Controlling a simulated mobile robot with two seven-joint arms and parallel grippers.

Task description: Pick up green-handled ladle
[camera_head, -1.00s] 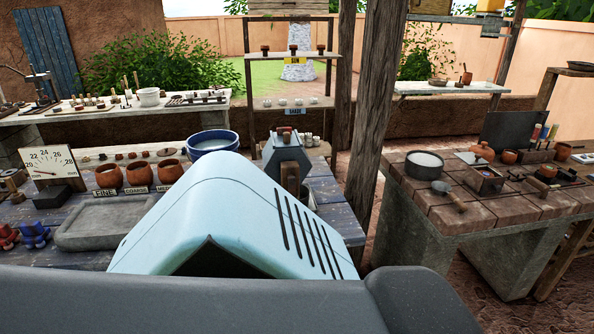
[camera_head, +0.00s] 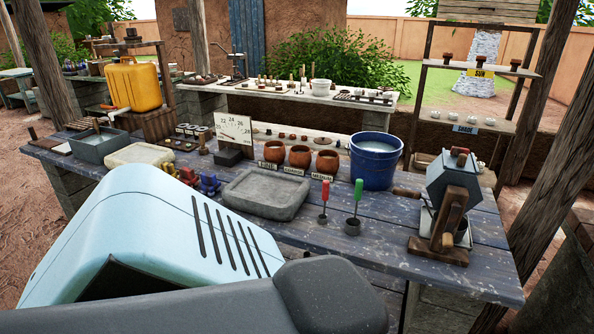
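The green-handled ladle (camera_head: 357,193) stands upright on the near side of the blue-grey plank table (camera_head: 400,240), its small dark cup at the bottom. A red-handled ladle (camera_head: 325,192) stands upright just left of it, apart from it. Neither of my grippers shows in the head view.
A blue bucket (camera_head: 376,168) stands behind the ladles. A grey stone tray (camera_head: 265,194) lies to their left. A blue-grey device with a wooden crank (camera_head: 455,190) stands to their right.

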